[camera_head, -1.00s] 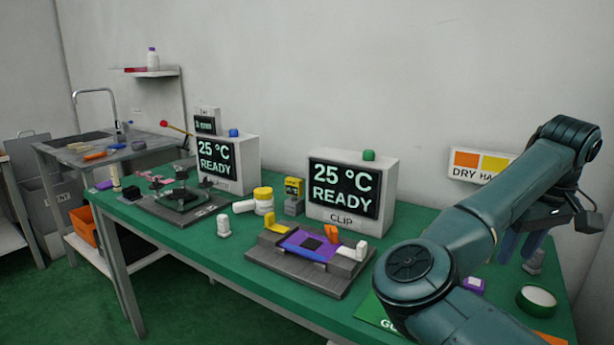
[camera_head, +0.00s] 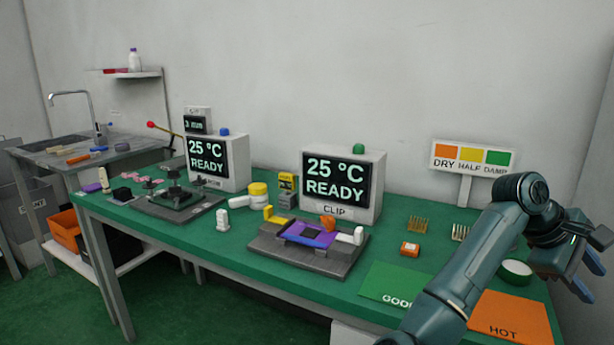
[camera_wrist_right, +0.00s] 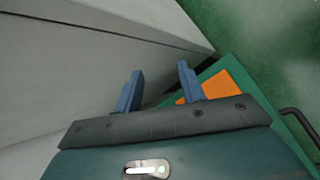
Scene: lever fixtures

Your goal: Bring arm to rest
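My right gripper (camera_head: 590,278) is at the far right of the head view, past the right end of the green table (camera_head: 260,262). Its blue fingers are apart with nothing between them. In the right wrist view the right gripper (camera_wrist_right: 158,88) also shows open and empty, over the wall's foot and the table's corner with an orange patch (camera_wrist_right: 205,85). My right arm crosses the lower right of the head view. My left gripper does not show in any view.
A clip press (camera_head: 305,245) stands mid-table before a "25 °C READY" display (camera_head: 338,180). An orange HOT mat (camera_head: 510,318) and green mat (camera_head: 390,285) lie at the right. A round white-topped tub (camera_head: 516,268) sits close to my arm. A DRY/HALF/DAMP sign (camera_head: 472,157) stands behind.

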